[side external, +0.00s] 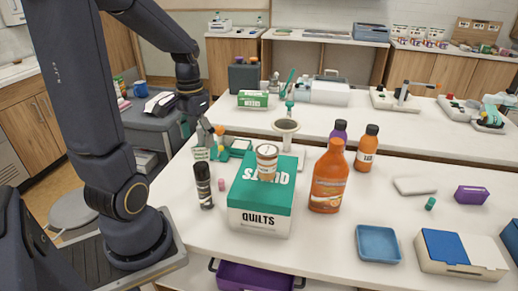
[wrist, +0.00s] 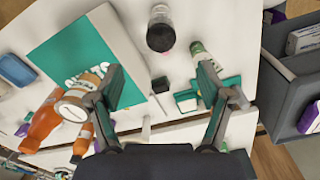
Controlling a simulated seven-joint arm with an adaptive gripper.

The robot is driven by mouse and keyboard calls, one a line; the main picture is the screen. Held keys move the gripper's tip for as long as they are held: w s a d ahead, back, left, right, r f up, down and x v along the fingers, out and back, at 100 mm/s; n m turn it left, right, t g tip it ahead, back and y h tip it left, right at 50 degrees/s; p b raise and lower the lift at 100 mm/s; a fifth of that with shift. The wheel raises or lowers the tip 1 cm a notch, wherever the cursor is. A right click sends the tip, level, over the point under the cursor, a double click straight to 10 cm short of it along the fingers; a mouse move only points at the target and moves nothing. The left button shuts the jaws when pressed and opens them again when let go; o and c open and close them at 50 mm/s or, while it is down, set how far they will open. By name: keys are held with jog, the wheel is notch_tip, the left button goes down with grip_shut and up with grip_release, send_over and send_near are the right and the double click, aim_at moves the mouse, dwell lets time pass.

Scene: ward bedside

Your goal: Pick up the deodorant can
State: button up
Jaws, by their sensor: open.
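The deodorant can appears to be the dark upright can (side external: 203,187) at the near left of the white table, just left of the green and white box. It also shows near the top of the wrist view (wrist: 160,30), seen from above. My gripper (side external: 203,132) is above the table, farther back than the can. In the wrist view my gripper (wrist: 165,88) has its two fingers wide apart with nothing held between them. The can stands beyond the fingertips and apart from them.
The green and white box (side external: 260,207) stands right of the can, with a striped tub (side external: 267,161) on top. A small pink block (side external: 221,184) lies between can and box. Orange bottles (side external: 328,178) stand farther right. Green-and-white items (side external: 200,153) lie behind the can.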

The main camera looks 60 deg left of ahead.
aim_at(201, 165)
notch_tip(201, 165, down, 12)
jog(key=shift+f, duration=0.25)
jog(key=shift+a, duration=0.1)
grip_shut()
dwell(0.7)
